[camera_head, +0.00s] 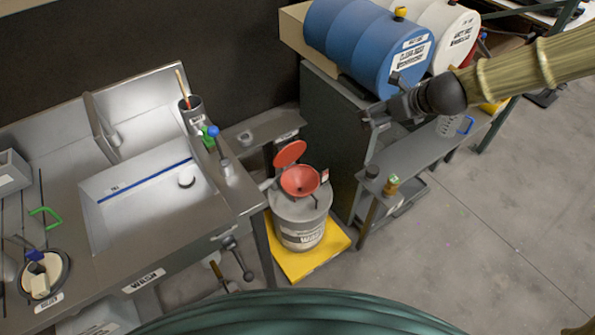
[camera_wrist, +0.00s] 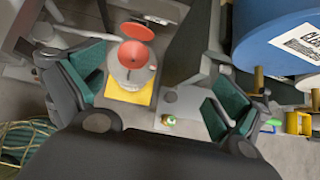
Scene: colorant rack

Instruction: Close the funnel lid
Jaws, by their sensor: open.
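The red funnel (camera_head: 300,181) sits on top of a grey waste drum (camera_head: 301,222), which stands on a yellow base. The round red funnel lid (camera_head: 290,153) is raised, tilted up behind the funnel mouth. In the wrist view the lid (camera_wrist: 136,31) and funnel (camera_wrist: 133,56) show beyond and between my fingers, some way off. My gripper (camera_head: 366,121) is to the right of the funnel and higher up, in front of the grey cabinet. In the wrist view my gripper (camera_wrist: 152,98) has its fingers spread wide, with nothing between them.
A blue drum (camera_head: 365,42) and a white drum (camera_head: 440,30) lie on the grey cabinet (camera_head: 330,130). A low shelf (camera_head: 425,150) holds a clear jug (camera_head: 448,126) and a small green-topped bottle (camera_head: 391,185). A metal sink bench (camera_head: 235,195) is left of the drum.

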